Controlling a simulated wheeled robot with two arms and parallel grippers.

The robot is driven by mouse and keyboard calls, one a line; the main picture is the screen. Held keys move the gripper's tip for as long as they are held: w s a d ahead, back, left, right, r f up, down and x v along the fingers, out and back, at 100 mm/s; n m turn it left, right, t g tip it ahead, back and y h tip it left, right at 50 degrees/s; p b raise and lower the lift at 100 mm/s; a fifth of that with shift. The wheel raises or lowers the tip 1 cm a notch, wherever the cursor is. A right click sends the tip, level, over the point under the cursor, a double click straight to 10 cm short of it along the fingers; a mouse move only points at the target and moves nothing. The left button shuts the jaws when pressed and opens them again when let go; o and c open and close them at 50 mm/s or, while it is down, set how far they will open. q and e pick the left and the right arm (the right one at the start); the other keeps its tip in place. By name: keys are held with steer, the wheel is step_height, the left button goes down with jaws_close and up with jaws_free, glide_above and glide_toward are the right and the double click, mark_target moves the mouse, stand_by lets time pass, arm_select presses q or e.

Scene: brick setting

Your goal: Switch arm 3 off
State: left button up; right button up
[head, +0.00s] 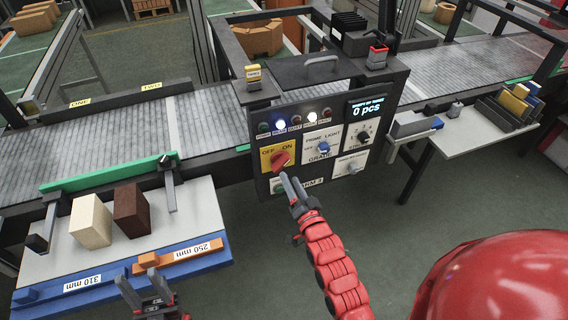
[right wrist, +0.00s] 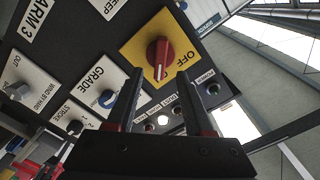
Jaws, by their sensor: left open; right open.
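The red rotary switch (head: 280,160) sits on a yellow plate (head: 266,163) marked OFF and ON, on the dark control panel labelled ARM 3. Its handle slants up towards the ON side in the head view. In the right wrist view the red switch (right wrist: 160,55) lies just ahead of the fingertips, with a pale mark on its lower end; the OFF label shows beside it. My right gripper (head: 292,182) is open just in front of and below the switch; its two fingers also show in the right wrist view (right wrist: 161,82). My left gripper (head: 147,287) is open and empty at the lower left.
The panel also carries a GRADE knob (head: 323,147), other knobs, lamps and a display (head: 366,107) reading 0 pcs. A conveyor (head: 130,130) runs behind. A blue-edged board (head: 205,215) with a cream block (head: 91,222) and a brown block (head: 131,210) stands left.

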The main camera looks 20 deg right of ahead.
mark_target(283, 166)
steer(key=w+p, duration=0.1)
steer(key=w, duration=0.5)
steer(key=shift+w+a+r, duration=0.1)
steer(key=shift+w, duration=0.1)
jaws_close()
